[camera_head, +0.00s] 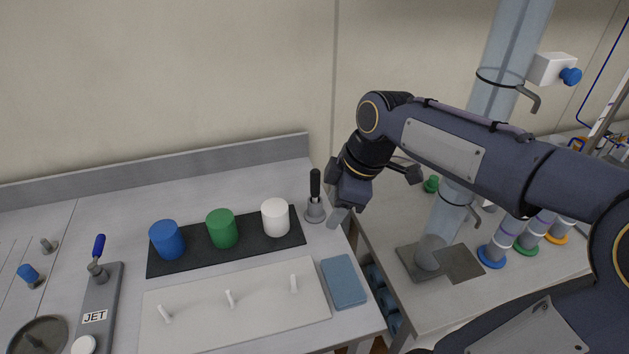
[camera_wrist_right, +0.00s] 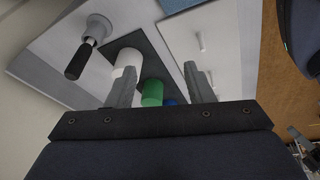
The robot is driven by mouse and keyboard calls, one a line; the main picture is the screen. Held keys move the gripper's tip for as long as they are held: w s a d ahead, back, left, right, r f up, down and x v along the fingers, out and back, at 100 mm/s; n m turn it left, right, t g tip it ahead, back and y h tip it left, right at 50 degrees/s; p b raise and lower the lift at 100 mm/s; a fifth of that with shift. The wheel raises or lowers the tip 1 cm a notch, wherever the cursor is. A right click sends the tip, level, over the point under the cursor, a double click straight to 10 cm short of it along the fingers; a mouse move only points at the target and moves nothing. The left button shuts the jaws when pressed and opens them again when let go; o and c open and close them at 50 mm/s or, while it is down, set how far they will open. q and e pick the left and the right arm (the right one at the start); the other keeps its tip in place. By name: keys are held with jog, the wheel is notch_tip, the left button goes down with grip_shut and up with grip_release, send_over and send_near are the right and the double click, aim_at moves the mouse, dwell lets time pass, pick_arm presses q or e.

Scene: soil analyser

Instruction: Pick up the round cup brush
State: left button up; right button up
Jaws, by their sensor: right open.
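The round cup brush (camera_head: 315,183) stands upright at the right end of the counter, with a black handle above a grey round base. In the right wrist view its black handle (camera_wrist_right: 78,62) and pale base show at the upper left, outside the space between the fingers. My right gripper (camera_head: 341,212) is just right of the brush in the head view, apart from it. In the wrist view the right gripper (camera_wrist_right: 160,88) has its two fingers spread with nothing held between them. My left gripper is not in view.
A black mat (camera_head: 190,263) left of the brush holds a blue cup (camera_head: 167,240), a green cup (camera_head: 222,229) and a white cup (camera_head: 275,218). A white board (camera_head: 200,330) with pegs and a blue pad (camera_head: 344,282) lie in front. A wall stands behind.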

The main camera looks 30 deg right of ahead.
jog(key=w+d+r+n+g+h+p, duration=0.1)
jog(key=w+d+r+n+p, duration=0.15)
jog(key=w+n, duration=0.55)
jog(key=n+g+h, duration=0.1)
jog(key=n+g, duration=0.1)
jog(key=n, duration=0.3)
send_over(315, 171)
jog(key=shift+s+a+f+p, duration=0.1)
jog(key=shift+s+f+p, duration=0.1)
jog(key=shift+f, duration=0.35)
jog(key=shift+s+f+p, duration=0.15)
jog(key=shift+s+f, duration=0.05)
jog(key=shift+f, duration=0.75)
jog(key=f, duration=0.2)
jog(key=f+p, duration=0.1)
jog(key=f, duration=0.1)
jog(key=w+f, duration=0.1)
jog(key=f, duration=0.1)
jog(key=shift+f, duration=0.4)
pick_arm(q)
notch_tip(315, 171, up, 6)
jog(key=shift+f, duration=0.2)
pick_arm(e)
jog(key=shift+s, duration=0.1)
jog(key=shift+c, duration=0.4)
grip_shut()
